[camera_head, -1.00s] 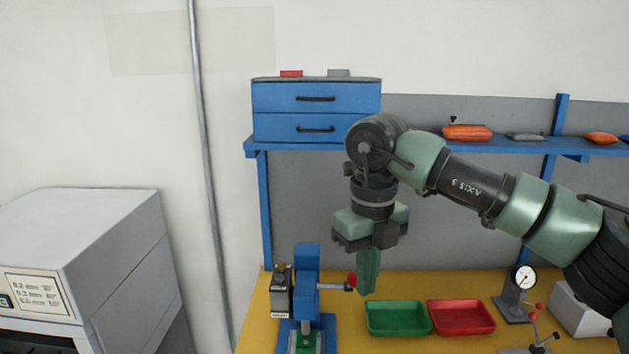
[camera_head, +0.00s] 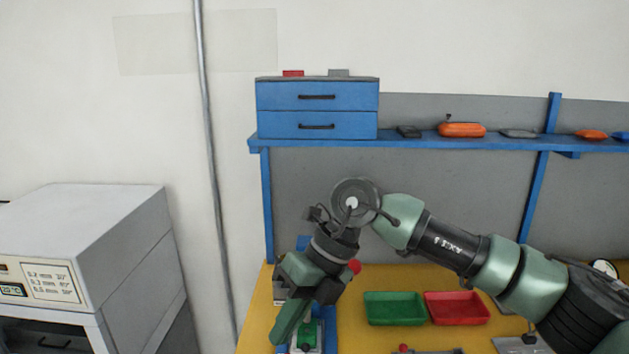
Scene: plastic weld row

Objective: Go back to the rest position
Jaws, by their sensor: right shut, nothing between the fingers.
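My right arm comes in from the right, over the yellow bench. My right gripper (camera_head: 288,322) hangs tilted down and to the left, shut with nothing in it. In the picture it covers much of the blue press (camera_head: 329,325) with the red knob (camera_head: 355,267); whether it touches the press I cannot tell. A green piece (camera_head: 307,335) shows at the press base beside the fingers. My left gripper is not in view.
A green tray (camera_head: 394,309) and a red tray (camera_head: 457,308) stand on the yellow bench (camera_head: 375,341) right of the gripper. A blue shelf (camera_head: 400,143) with a drawer unit (camera_head: 317,108) runs behind. A grey oven (camera_head: 85,255) stands at left.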

